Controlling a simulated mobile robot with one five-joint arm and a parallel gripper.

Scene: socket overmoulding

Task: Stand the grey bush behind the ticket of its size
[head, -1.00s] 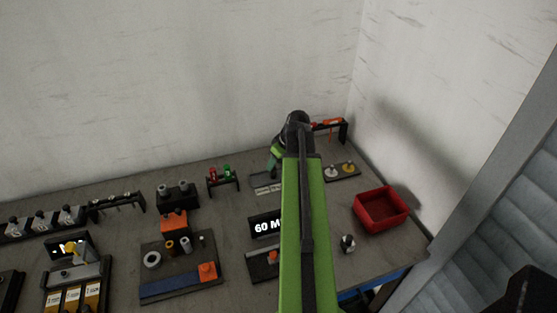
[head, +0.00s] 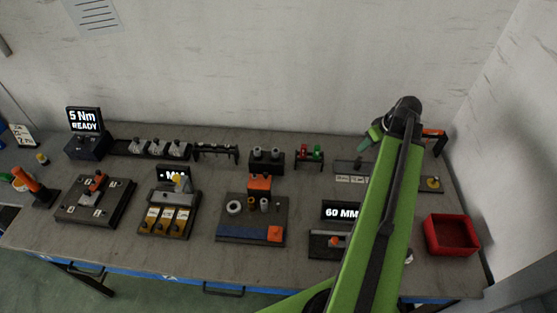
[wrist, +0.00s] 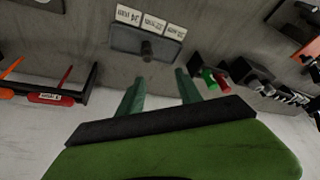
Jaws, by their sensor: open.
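A small dark grey bush (wrist: 147,50) stands on a grey plate (wrist: 118,42) in the wrist view. It stands behind a row of three white tickets (wrist: 152,22), roughly behind the middle one; their print is too small to read surely. The tickets also show in the head view (head: 350,180), where my arm covers part of the plate. My gripper (wrist: 160,80) is open and empty, its fingertips short of the bush and apart from it. In the head view my gripper (head: 363,149) is above the back of the plate, near the wall.
A rack with red and green parts (head: 309,155) stands left of the plate. A black rack with orange and red tools (wrist: 45,97) is on its other side. A red bin (head: 452,236) stands at the right. A 60 MM display (head: 341,211) stands in front.

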